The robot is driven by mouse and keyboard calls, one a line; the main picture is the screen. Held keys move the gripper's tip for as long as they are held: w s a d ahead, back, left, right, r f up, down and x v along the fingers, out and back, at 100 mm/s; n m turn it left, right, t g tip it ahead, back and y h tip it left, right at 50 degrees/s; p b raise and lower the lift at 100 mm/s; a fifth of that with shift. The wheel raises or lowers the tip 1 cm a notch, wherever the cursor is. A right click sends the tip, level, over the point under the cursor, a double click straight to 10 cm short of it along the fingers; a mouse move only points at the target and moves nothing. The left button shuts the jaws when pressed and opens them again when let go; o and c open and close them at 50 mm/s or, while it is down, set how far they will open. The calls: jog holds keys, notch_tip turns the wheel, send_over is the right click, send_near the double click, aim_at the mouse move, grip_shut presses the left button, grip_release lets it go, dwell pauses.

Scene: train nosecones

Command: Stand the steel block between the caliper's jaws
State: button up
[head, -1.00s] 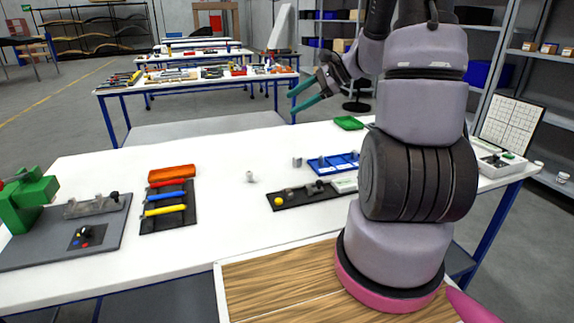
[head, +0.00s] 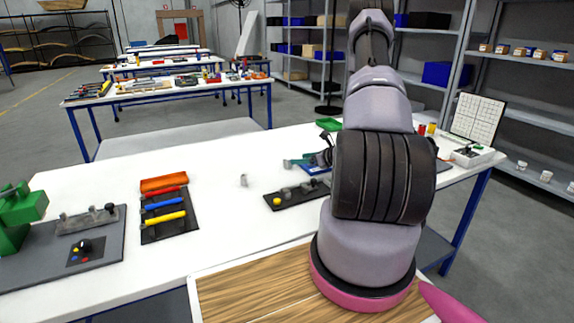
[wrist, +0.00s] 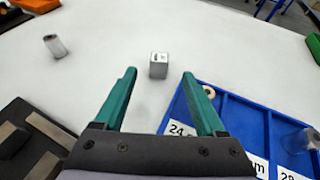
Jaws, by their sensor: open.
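A small steel block (wrist: 159,66) with dark marks on its top stands upright on the white table in the wrist view. My gripper (wrist: 159,75) is open, its two green fingers apart, with the block seen in the gap just beyond the tips. Nothing is held. In the head view my gripper (head: 296,166) is low over the table near the blue tray, and I cannot make out the block there. A black base with grey jaw-like bars (head: 298,195), apparently the caliper, lies in front of the gripper; its edge (wrist: 25,140) shows at lower left in the wrist view.
A blue compartment tray (wrist: 240,112) with number labels lies close to the right finger. Another small grey metal piece (wrist: 55,45) stands to the left. A rack of coloured tools (head: 168,213) and a grey plate fixture (head: 60,245) are farther left.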

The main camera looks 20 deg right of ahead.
aim_at(290, 159)
jog(key=x, duration=0.6)
jog(key=shift+w+a, duration=0.2)
jog(key=shift+w, duration=0.05)
grip_shut()
